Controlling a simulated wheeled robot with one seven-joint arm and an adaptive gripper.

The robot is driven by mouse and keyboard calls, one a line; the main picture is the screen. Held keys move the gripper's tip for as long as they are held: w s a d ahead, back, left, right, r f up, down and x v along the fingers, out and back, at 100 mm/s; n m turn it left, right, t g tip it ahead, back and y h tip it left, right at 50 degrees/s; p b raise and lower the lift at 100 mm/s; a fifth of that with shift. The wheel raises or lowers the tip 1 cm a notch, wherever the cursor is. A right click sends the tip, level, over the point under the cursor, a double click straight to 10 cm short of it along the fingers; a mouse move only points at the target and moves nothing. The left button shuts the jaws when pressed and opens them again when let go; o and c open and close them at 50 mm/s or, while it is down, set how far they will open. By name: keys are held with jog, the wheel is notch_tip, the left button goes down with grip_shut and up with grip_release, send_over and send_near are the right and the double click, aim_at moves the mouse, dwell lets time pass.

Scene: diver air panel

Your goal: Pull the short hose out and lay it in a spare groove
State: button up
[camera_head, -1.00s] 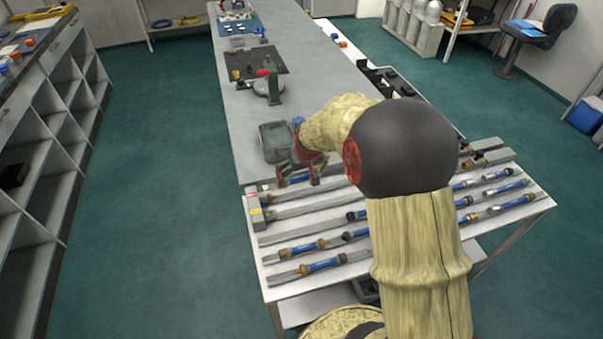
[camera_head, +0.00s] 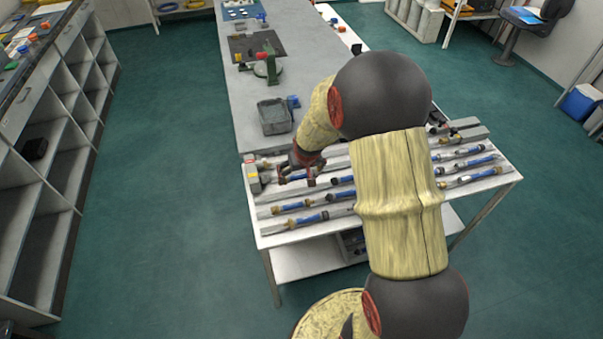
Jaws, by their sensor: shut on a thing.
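My gripper (camera_head: 297,178) is low over the left part of the grooved rack (camera_head: 345,215), just right of the grey end block (camera_head: 252,178) with red and yellow marks. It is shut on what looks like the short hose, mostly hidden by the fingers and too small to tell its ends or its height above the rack. Blue hoses with brass or dark ends lie in the rack, one in the front row (camera_head: 310,219) and one in the row behind it (camera_head: 290,207). My arm hides the middle of the rack.
A grey bin (camera_head: 275,117) stands on the bench behind the gripper, with a small blue item (camera_head: 293,101) beside it. Further back is a dark mat (camera_head: 257,47) with a green and red device (camera_head: 268,66). More blue hoses (camera_head: 470,165) lie right of my arm.

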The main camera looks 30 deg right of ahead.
jog(key=shift+w, duration=0.15)
jog(key=shift+s+f, duration=0.2)
jog(key=shift+f, duration=0.05)
jog(key=shift+w+f+b, duration=0.1)
jog(key=shift+f+b, duration=2.25)
jog(key=shift+f, duration=0.95)
jog(key=o, duration=1.3)
jog(key=shift+o, duration=0.2)
jog(key=shift+r, duration=0.1)
